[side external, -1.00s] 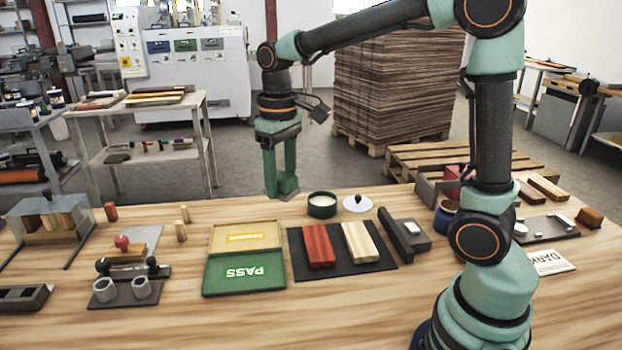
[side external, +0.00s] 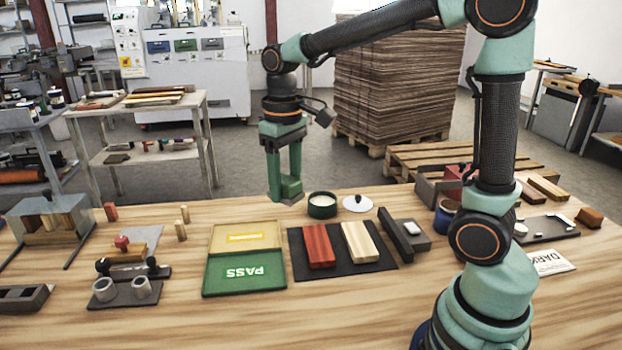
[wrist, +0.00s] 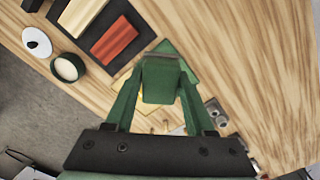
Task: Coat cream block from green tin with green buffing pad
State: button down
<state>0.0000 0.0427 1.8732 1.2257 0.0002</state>
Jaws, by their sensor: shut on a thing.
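My gripper (side external: 284,190) is shut on the green buffing pad (wrist: 162,80), a green block that shows between the fingers in the wrist view. In the side view it is near the far edge of the table, left of the green tin (side external: 321,206). The tin is open and shows a pale filling; it also shows in the wrist view (wrist: 68,68). The cream block (side external: 361,242) lies on a dark mat (side external: 340,267), to the right of a red block (side external: 319,245). In the wrist view the cream block (wrist: 82,14) is at the top left. The pad's underside is hidden.
A white lid (side external: 358,205) with a dark knob lies right of the tin. A green and yellow PASS tray (side external: 243,286) is left of the mat. A dark grey fixture (side external: 402,240) stands right of it. Bare wood lies in front of the mat.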

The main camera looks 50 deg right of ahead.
jog(key=w+d+f+m, duration=0.2)
jog(key=w+d, duration=0.3)
jog(key=d, duration=0.1)
jog(key=m, duration=0.7)
send_over(322, 203)
notch_tip(322, 203, down, 10)
jog(key=shift+d+f, duration=0.15)
jog(key=shift+f, duration=3)
jog(key=shift+f, duration=0.55)
notch_tip(322, 203, up, 7)
